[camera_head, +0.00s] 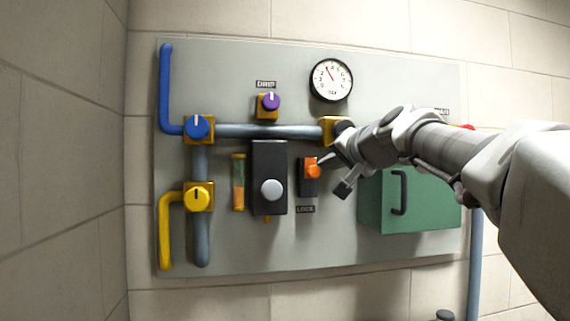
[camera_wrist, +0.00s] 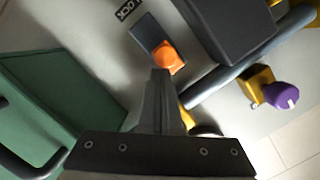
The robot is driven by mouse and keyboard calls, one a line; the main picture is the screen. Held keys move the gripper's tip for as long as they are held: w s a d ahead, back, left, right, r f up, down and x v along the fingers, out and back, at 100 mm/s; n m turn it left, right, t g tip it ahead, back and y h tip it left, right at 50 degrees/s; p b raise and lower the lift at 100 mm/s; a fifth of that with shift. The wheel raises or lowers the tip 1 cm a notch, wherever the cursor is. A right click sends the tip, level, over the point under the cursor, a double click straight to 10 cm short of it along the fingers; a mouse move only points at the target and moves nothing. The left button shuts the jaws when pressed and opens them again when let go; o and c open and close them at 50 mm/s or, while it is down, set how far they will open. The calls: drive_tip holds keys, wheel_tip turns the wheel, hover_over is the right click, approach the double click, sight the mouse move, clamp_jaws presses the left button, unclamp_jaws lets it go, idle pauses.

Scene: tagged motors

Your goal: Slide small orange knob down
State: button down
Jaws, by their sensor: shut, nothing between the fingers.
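The small orange knob (camera_head: 313,171) sits on a narrow black slide plate (camera_head: 308,188) on the grey panel, above a label reading LOCK. Nothing is held between the fingers. The black plate (camera_wrist: 146,34) shows on the far side of the knob.
A black box with a grey round knob (camera_head: 271,189) stands left of the slide. A green box with a black handle (camera_head: 425,200) juts out at the lower right, below my arm.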

wheel_tip(320, 180, down, 4)
drive_tip(key=b, duration=0.3)
drive_tip(key=shift+r, duration=0.25)
drive_tip(key=shift+s, duration=0.1)
